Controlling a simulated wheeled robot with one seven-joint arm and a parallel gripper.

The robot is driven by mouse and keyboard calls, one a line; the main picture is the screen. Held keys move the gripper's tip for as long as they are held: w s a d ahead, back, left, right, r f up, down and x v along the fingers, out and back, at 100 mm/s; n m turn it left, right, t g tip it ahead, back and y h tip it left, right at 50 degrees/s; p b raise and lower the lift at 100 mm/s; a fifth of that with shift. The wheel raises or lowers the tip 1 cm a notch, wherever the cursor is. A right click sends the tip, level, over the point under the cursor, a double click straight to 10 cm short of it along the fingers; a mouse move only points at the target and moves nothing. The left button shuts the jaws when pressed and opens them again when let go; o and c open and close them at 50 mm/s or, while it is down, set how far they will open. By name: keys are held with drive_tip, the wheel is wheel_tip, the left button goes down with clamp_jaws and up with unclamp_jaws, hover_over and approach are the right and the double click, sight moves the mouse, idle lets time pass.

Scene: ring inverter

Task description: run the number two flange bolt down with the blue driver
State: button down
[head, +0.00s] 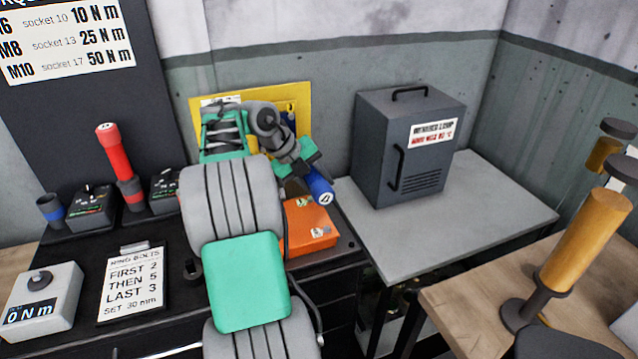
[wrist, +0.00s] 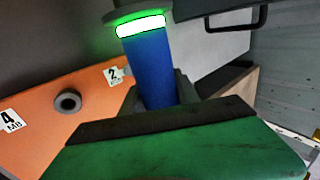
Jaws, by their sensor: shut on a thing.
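The blue driver (head: 320,190) is held in my gripper (head: 301,172), above the back right part of the orange housing (head: 312,232). In the wrist view, the driver (wrist: 152,70) stands up beyond the jaw, with a ring on it glowing green. A label with the number 2 (wrist: 114,75) is on the orange face just left of the driver. The number two bolt itself is not visible, and the driver's tip is hidden, so I cannot tell whether they touch. A dark round bolt or socket (wrist: 67,101) shows near a label with the number 4 (wrist: 12,119).
A red driver (head: 115,155) stands in a holder at the left. A card (head: 133,280) lists ring bolts 2, 5 and 3. A torque display (head: 42,305) reads 0 N m. A dark grey cabinet (head: 385,150) stands on the grey table (head: 500,210), which has free room.

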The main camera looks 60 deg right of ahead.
drive_tip(key=shift+w+d+r+p, duration=0.25)
drive_tip(key=shift+w+d+p, duration=0.3)
drive_tip(key=shift+w+d, duration=0.1)
idle(1.3)
